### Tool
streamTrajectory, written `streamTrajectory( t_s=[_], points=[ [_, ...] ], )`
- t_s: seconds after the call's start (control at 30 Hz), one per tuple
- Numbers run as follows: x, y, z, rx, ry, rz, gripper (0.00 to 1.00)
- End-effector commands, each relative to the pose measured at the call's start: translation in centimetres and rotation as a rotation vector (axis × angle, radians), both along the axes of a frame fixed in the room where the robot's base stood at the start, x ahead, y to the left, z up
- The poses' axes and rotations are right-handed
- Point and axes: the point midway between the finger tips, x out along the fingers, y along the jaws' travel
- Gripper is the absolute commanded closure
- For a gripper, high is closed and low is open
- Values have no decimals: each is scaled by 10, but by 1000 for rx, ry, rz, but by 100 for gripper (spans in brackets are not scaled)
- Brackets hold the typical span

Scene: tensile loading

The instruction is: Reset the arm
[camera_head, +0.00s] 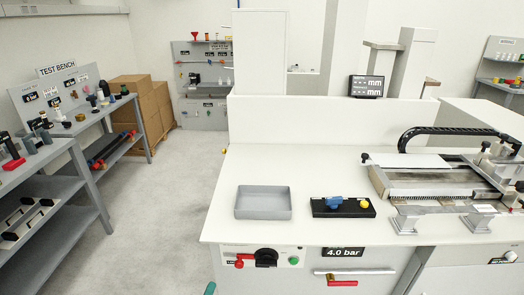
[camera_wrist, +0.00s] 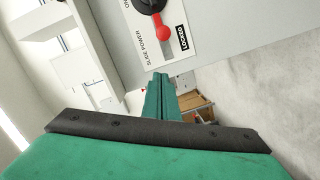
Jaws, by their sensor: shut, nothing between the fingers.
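My gripper (camera_wrist: 161,88) has green fingers that are shut together with nothing between them. A label beside the switch reads "SLIDE POWER" and "LOCKED". The fingertips look apart from the switch. In the head view the same switch (camera_head: 265,257) sits on the front of the white bench (camera_head: 330,165). Only a small green piece, probably of my arm or gripper, shows at the bottom edge there.
On the bench stand an empty grey tray (camera_head: 263,203), a black holder (camera_head: 343,208) with blue and yellow parts, and a metal fixture (camera_head: 430,180) at right. A red handle (camera_head: 342,283) juts from the front. Grey shelving (camera_head: 75,130) stands left; floor between is clear.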

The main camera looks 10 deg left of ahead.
Motion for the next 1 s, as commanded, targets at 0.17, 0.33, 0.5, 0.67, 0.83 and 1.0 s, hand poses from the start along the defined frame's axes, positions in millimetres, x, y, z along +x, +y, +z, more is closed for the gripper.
streamTrajectory(
  t_s=[0.17, 0.33, 0.5, 0.67, 0.83, 1.0],
  points=[
    [-24, -27, -34, 53, 66, 26, 100],
    [-68, -62, -70, 167, 150, 62, 100],
    [-117, -94, -91, 305, 210, 78, 100],
    [-165, -119, -95, 445, 244, 75, 100],
    [-215, -142, -85, 600, 252, 57, 100],
    [-261, -164, -62, 759, 231, 17, 100]
  ],
)
